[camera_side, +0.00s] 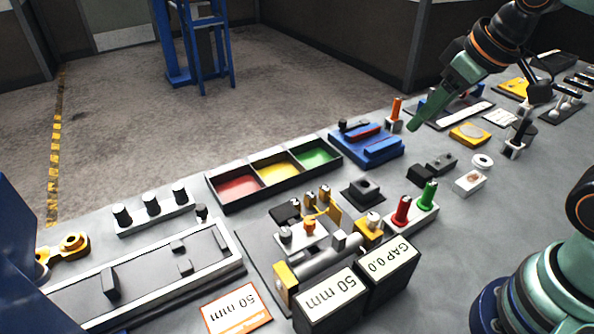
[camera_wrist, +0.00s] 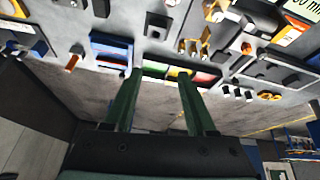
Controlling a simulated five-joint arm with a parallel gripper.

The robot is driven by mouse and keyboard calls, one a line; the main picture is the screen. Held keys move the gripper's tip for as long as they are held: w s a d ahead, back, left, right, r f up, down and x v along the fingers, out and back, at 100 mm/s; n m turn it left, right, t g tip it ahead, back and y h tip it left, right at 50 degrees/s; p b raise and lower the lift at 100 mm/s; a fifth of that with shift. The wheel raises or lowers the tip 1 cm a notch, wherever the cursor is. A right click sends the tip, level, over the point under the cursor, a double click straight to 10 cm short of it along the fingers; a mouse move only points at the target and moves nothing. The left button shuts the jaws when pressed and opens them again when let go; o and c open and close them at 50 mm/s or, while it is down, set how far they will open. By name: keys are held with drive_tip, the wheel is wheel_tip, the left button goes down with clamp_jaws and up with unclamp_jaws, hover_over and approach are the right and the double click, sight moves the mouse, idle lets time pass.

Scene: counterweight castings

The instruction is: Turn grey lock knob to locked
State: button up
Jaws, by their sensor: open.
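A fixture plate (camera_side: 258,250) at the centre of the bench carries a grey cylinder, orange and yellow parts and small knobs. A grey knob (camera_side: 286,235) stands at its left side, and a pale grey knob (camera_side: 374,219) sits on a yellow block (camera_side: 368,234) at its right. I cannot tell which is the lock knob or how it is set. My gripper (camera_side: 414,125) is high at the upper right, well away from both knobs. In the wrist view my gripper (camera_wrist: 160,74) is open, with nothing between its fingers. The fixture shows small and partly cropped there.
Red and green posts (camera_side: 402,212) stand right of the fixture. Two 50 mm and gap blocks (camera_side: 330,300) stand in front. A three-colour tray (camera_side: 212,196) and a blue device (camera_side: 380,154) lie behind. A long grey rail tray (camera_side: 150,280) is left.

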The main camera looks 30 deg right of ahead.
drive_tip(key=w+a+n+g, duration=0.3)
drive_tip(key=w+a+n, duration=0.1)
drive_tip(key=a+n, duration=0.6)
drive_tip(key=n+g, duration=0.2)
drive_tip(key=n, duration=0.7)
approach(285, 232)
wheel_tip(285, 232, down, 9)
drive_tip(key=shift+w+r, duration=0.1)
drive_tip(key=shift+r, duration=0.05)
clamp_jaws()
